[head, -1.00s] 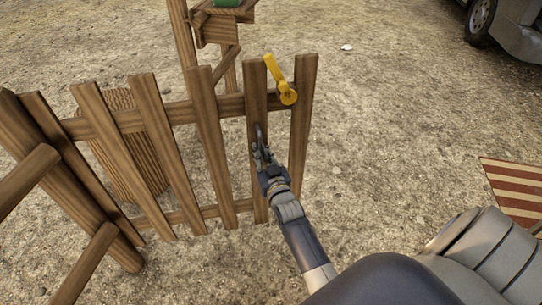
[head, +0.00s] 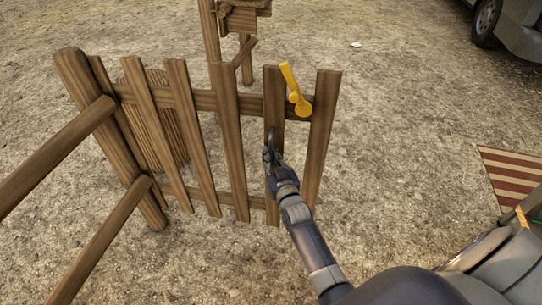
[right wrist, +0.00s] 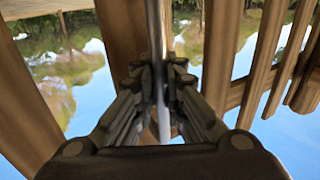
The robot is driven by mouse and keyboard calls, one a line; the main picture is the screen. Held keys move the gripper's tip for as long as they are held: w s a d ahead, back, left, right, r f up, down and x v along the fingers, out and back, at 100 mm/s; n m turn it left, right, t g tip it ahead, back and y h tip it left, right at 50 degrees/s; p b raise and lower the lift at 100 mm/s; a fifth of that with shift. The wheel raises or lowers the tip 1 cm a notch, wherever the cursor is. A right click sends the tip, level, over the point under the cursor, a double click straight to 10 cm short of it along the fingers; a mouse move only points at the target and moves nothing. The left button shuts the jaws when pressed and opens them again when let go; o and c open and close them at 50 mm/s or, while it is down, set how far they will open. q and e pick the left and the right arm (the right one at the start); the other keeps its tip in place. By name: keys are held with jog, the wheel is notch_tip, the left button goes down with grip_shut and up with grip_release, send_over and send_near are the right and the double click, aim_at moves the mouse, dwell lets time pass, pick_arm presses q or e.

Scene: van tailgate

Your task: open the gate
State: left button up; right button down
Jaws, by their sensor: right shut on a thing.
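The wooden gate (head: 231,150) of upright slats stands beside a thick post (head: 91,100) on its left. A yellow latch lever (head: 292,90) sits near the top of its right end and points up, leaning slightly left. My right gripper (head: 271,155) is at the gate's second slat from the right, below the lever. It is shut on a grey upright handle bar (head: 270,137). In the right wrist view the bar (right wrist: 160,75) runs between my fingers (right wrist: 158,85). My left gripper is out of view.
Fence rails (head: 55,150) run from the post toward the lower left. A wooden barrel-like object (head: 155,120) stands behind the gate. A wooden stand (head: 243,18) is farther back. A vehicle (head: 515,25) and a striped mat (head: 512,175) are at the right. Gravel ground (head: 410,120) is open between.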

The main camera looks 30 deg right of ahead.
jog(key=shift+d+r, duration=0.1)
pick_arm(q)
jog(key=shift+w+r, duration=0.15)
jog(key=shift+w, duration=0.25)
pick_arm(e)
jog(key=c, duration=1.7)
grip_release()
jog(key=shift+s, duration=0.15)
jog(key=shift+o, duration=0.2)
jog(key=shift+s, duration=0.1)
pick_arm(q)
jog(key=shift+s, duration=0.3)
pick_arm(e)
jog(key=s+a, duration=0.2)
jog(key=s, duration=0.9)
jog(key=shift+s, duration=0.3)
jog(key=shift+a, duration=0.1)
